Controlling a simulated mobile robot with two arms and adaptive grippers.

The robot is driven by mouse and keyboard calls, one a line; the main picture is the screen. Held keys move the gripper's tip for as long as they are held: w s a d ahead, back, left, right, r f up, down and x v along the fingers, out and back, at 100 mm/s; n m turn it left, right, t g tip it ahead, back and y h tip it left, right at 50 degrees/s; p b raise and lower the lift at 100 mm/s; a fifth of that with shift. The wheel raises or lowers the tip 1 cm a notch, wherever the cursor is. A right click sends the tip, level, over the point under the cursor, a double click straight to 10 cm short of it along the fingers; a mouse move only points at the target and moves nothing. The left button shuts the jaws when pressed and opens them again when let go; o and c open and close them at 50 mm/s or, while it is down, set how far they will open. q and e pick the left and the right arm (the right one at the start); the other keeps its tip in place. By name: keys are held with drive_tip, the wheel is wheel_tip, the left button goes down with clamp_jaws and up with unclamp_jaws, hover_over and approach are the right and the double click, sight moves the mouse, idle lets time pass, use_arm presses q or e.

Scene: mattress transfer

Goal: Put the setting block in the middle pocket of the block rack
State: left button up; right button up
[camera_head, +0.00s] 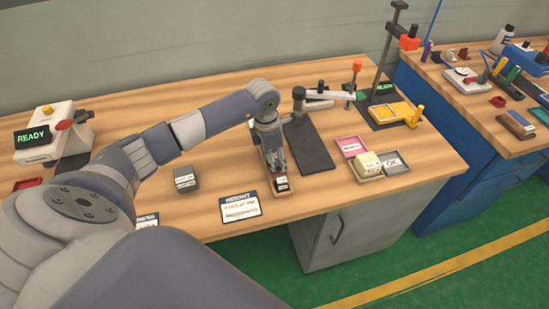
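My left gripper (276,172) points down over a narrow brown wooden holder, which looks like the block rack (284,194), near the front of the bench. A small dark block with a white label (282,184) shows at the holder, just below and in front of the fingertips. I cannot tell whether the fingers grip it, or which pocket it is at. The gripper hides the back of the holder. A larger dark grey block with white labels (186,180) stands apart to the left. I cannot tell for sure which is the setting block. My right gripper is not in view.
A label card (240,207) lies left of the holder. A dark stand (308,146) with a jointed arm stands behind right. A READY device (45,140) stands far left.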

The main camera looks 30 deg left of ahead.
use_arm(q)
drive_tip(key=shift+s+r+p, duration=0.15)
drive_tip(key=shift+s+p, duration=0.05)
drive_tip(key=shift+p, duration=0.15)
wheel_tip(320, 180, up, 12)
drive_tip(key=a+b, duration=0.1)
drive_tip(key=b, duration=0.1)
drive_tip(key=shift+s+r, duration=0.25)
drive_tip(key=shift+s, duration=0.1)
